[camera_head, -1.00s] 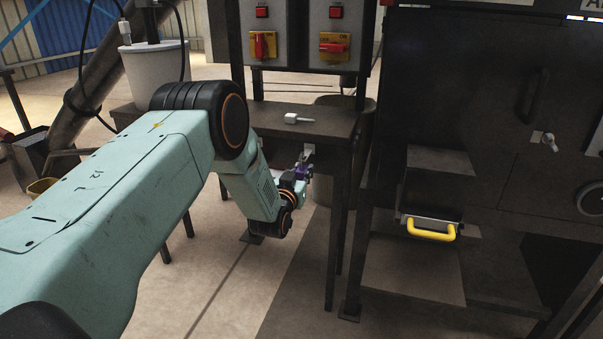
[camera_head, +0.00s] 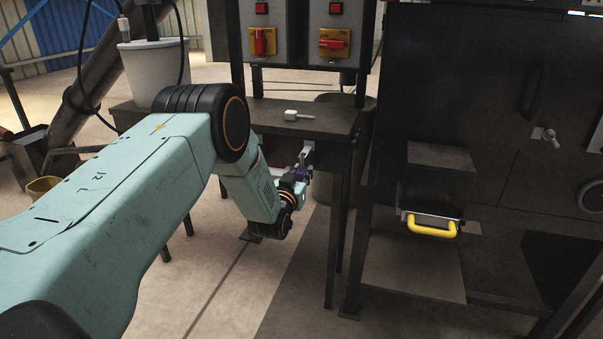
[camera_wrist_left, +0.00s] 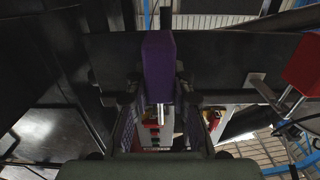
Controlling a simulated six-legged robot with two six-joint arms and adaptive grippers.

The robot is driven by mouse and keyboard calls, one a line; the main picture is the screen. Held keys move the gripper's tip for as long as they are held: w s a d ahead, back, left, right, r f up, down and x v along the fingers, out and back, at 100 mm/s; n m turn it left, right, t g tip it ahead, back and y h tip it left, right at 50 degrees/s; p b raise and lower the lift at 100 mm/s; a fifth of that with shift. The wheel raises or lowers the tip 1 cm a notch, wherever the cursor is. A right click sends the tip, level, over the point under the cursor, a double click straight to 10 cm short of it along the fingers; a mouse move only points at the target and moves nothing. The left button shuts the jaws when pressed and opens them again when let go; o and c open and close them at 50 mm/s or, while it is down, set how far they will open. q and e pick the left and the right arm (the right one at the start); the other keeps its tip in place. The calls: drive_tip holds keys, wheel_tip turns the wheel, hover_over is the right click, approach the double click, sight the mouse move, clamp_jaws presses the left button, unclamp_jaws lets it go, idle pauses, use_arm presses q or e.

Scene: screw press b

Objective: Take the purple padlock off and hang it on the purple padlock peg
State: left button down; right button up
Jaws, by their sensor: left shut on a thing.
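The purple padlock (camera_wrist_left: 159,68) stands in the middle of the left wrist view, between the fingers of my left gripper (camera_wrist_left: 160,105), which is shut on it. A bright metal bar, perhaps part of its shackle, shows below the purple body. In the head view the left gripper (camera_head: 300,180) is just below the front edge of the table, with a small purple patch of the padlock (camera_head: 299,172) showing. A pale fitting (camera_head: 308,147) is on the table front just above it. I cannot tell whether the padlock touches this fitting. My right gripper is out of view.
A red padlock-like block (camera_wrist_left: 303,66) is at the right of the left wrist view. A dark table (camera_head: 330,120) carries a small pale object (camera_head: 298,115). Switch boxes (camera_head: 333,42) stand above. A dark cabinet with a yellow handle (camera_head: 431,228) is at right.

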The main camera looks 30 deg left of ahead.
use_arm(q)
drive_tip(key=c, duration=1.1)
unclamp_jaws()
drive_tip(key=s, duration=0.4)
drive_tip(key=s+d, duration=0.1)
drive_tip(key=s, duration=0.3)
drive_tip(key=s+d, duration=0.1)
drive_tip(key=s, duration=0.2)
drive_tip(key=shift+s+d, duration=0.2)
drive_tip(key=shift+s, duration=0.2)
